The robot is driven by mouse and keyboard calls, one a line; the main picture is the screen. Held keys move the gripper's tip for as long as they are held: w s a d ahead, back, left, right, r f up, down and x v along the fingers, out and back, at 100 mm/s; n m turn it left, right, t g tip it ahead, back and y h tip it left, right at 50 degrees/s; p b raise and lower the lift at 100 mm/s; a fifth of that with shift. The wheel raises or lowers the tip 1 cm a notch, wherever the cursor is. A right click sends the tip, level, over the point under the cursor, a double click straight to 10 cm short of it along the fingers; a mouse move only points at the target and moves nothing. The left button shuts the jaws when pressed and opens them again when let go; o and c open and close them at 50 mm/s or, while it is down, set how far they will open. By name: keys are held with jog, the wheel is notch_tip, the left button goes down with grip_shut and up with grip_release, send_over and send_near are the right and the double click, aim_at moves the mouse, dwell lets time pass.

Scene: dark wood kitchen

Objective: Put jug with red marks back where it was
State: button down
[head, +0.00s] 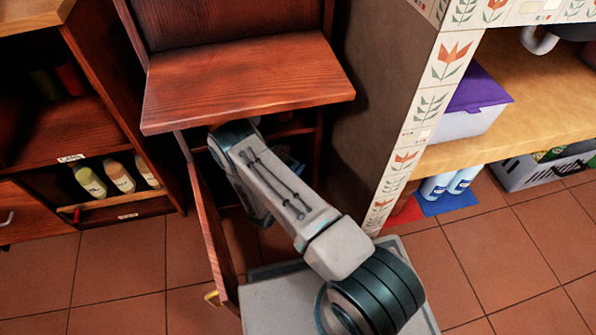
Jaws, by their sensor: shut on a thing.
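My arm reaches under the wooden worktop (245,85) into the dark opening of a low cabinet. My gripper is hidden inside the cabinet, behind the arm and below the worktop. The cabinet door (213,235) stands open on the left of the arm. I cannot make out a jug with red marks. A small bluish thing (291,164) shows in the dark interior to the right of the arm, too small to identify.
An open shelf unit at left holds several bottles (120,176). At right, a purple-lidded box (475,103) sits on a wooden shelf. Blue-and-white containers (450,185) and a grey crate (540,170) stand below. Tiled floor (500,240) is clear at right.

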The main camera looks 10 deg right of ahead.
jog(key=shift+f, duration=0.1)
jog(key=c, duration=1.5)
grip_release()
jog(key=shift+s+a, duration=0.1)
jog(key=p+v, duration=0.3)
jog(key=v, duration=0.4)
jog(key=shift+s+a, duration=0.1)
